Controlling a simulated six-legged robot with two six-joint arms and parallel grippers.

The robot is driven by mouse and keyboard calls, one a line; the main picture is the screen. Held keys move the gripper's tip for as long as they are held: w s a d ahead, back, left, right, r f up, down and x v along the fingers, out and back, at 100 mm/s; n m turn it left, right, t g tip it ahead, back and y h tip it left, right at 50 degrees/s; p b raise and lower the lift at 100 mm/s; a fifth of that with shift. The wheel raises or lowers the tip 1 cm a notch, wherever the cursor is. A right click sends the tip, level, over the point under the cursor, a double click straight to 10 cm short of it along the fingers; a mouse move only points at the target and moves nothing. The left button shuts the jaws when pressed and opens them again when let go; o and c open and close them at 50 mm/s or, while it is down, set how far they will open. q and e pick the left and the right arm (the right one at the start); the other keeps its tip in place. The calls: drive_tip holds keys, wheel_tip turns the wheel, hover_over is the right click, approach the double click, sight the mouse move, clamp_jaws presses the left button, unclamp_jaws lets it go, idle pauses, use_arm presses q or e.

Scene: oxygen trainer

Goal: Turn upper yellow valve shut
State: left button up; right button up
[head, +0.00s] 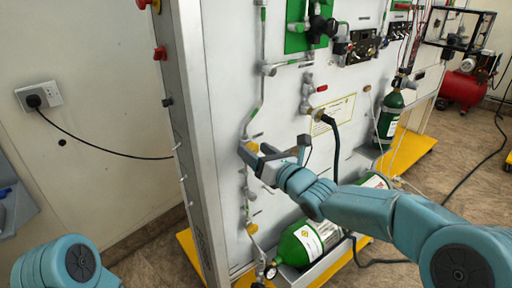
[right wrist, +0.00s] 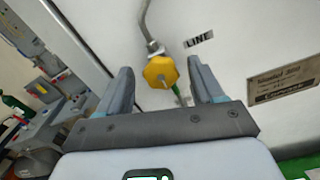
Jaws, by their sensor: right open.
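The upper yellow valve (head: 253,147) is a small knob on a thin pipe, on the left part of the pale panel. In the right wrist view the yellow valve (right wrist: 160,72) is a many-sided knob between the two finger lines, with a grey stem at its centre. My right gripper (head: 258,158) is open in front of the panel at the valve. In the right wrist view its fingers stand on either side of the knob with gaps, not closed on it. A lower yellow valve (head: 252,229) sits further down the same pipe. My left gripper is out of view.
A green cylinder (head: 308,241) lies at the panel's foot and another (head: 390,118) stands to the right. A black hose (head: 336,150) hangs right of my gripper. The panel's metal edge post (head: 190,120) is on the left. A label plate (right wrist: 280,82) is beside the valve.

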drive_tip(key=shift+w+a, duration=0.15)
drive_tip(key=shift+w, duration=0.2)
